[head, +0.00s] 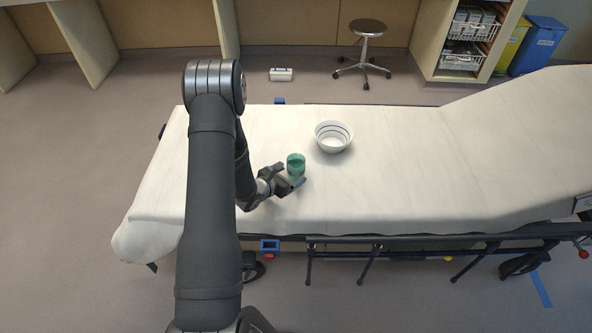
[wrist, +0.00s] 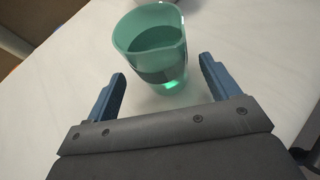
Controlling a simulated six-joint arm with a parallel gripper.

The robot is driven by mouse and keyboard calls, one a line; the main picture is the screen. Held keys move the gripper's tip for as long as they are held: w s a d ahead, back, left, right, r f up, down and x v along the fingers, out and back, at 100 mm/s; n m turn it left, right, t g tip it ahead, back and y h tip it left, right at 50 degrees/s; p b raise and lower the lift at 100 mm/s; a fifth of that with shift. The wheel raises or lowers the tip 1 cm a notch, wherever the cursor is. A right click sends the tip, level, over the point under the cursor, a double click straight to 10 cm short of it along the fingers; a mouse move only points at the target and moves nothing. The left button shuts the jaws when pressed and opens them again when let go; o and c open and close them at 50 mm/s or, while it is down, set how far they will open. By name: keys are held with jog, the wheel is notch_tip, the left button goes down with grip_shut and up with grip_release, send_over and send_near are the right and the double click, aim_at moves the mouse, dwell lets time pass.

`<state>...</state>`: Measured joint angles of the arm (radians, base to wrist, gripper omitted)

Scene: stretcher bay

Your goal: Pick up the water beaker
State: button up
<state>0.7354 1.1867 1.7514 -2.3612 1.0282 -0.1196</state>
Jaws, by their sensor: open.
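The water beaker (head: 296,164) is a green, see-through cup with a spout, standing upright on the white stretcher sheet. In the wrist view the beaker (wrist: 152,50) stands just ahead of my gripper, roughly centred between the finger lines. My gripper (head: 291,178) is open, with one blue-grey finger on each side. In the wrist view the gripper (wrist: 163,88) has nothing between its fingers, and neither finger clearly touches the beaker. A darker band shows around the beaker's lower part.
A white bowl with dark rings (head: 333,136) stands on the stretcher (head: 420,170) behind and to the right of the beaker. The sheet to the right is clear up to the raised backrest (head: 530,120). A stool (head: 366,40) stands on the floor behind.

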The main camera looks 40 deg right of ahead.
jog(key=x, duration=0.4)
jog(key=shift+d+f, duration=0.2)
jog(key=shift+d, duration=0.05)
jog(key=shift+c, duration=0.2)
jog(key=c, duration=1.1)
jog(key=shift+r, duration=0.15)
